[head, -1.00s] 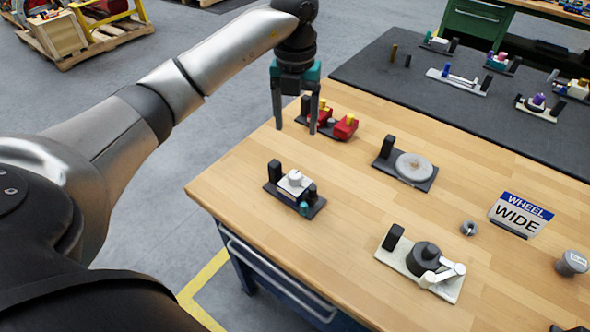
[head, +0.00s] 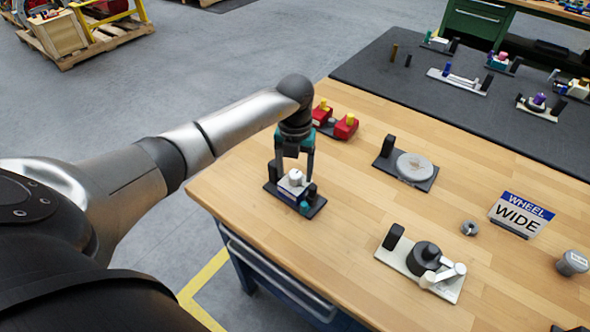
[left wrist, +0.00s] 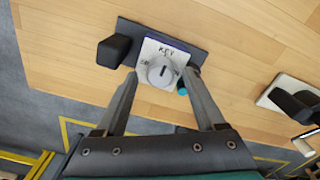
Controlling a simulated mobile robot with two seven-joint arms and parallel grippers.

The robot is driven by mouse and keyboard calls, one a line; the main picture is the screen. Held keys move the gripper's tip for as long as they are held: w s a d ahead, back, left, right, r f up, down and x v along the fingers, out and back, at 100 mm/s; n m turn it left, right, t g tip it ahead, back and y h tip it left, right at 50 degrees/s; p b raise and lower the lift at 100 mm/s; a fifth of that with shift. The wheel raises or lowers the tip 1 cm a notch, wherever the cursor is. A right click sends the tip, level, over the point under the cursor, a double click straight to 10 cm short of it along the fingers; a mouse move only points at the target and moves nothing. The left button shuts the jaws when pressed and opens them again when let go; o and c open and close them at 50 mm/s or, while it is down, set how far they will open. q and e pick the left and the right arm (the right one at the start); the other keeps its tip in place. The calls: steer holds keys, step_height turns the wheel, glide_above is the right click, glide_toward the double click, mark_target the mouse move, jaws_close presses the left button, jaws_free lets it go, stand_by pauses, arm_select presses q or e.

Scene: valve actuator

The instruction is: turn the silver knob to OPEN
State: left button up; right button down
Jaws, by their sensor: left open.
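The silver knob (head: 296,175), round with a dark slot, sits on a white block on a dark base plate (head: 315,209) near the table's left edge. In the left wrist view the knob (left wrist: 160,73) is below the printed word KEY; smaller lettering beside it is too small to read. My left gripper (head: 294,173) points down over this unit. Its open fingers (left wrist: 162,76) appear one on each side of the knob in the wrist view. I cannot tell whether they touch it. My right gripper is not in view.
A black post (left wrist: 113,50) and a teal part (left wrist: 183,91) flank the knob. Red blocks (head: 345,127) stand behind, a grey disc (head: 413,167) to the right, and a lever unit (head: 426,256) nearer front right. A WHEEL WIDE sign (head: 521,214) stands farther right. Bare wood lies between.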

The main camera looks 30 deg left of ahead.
arm_select(q)
jaws_close()
stand_by(0.7)
